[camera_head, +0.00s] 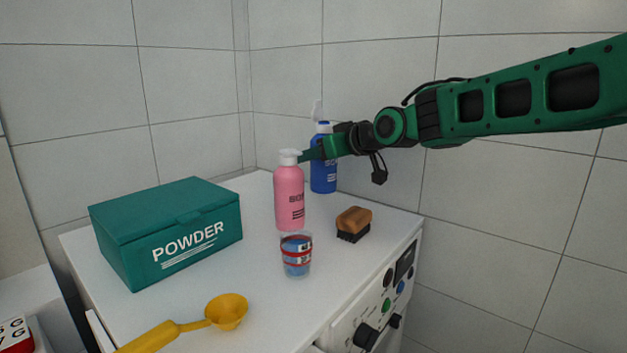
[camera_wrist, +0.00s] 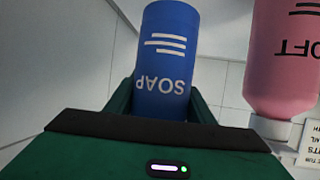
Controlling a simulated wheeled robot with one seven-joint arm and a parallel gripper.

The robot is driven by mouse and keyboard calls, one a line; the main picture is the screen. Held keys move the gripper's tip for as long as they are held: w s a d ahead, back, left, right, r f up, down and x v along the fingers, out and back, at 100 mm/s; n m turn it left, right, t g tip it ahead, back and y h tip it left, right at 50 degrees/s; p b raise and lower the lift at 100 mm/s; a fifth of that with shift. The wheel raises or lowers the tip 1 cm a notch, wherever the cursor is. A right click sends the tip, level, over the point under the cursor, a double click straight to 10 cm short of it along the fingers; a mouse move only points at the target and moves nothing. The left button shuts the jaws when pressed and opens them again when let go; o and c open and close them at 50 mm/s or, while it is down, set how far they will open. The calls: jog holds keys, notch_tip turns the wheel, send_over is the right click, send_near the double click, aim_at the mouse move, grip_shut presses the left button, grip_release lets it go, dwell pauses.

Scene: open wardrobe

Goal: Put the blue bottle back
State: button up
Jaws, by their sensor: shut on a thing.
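The blue bottle (camera_head: 323,175) with a white spray top is at the back of the white machine top, behind and to the right of the pink bottle. My gripper (camera_head: 314,153) is shut on the blue bottle at its upper part. In the wrist view the blue bottle (camera_wrist: 167,60), marked SOAP, is upside down in the picture between my fingers. I cannot tell whether its base touches the surface.
The pink bottle (camera_head: 289,200) stands close by on the left. Tiled walls rise behind.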

aim_at(333, 167)
jog(key=shift+f, duration=2.2)
jog(key=o, duration=1.3)
jog(key=shift+f, duration=0.1)
jog(key=shift+c, duration=0.2)
jog(key=v, duration=1.2)
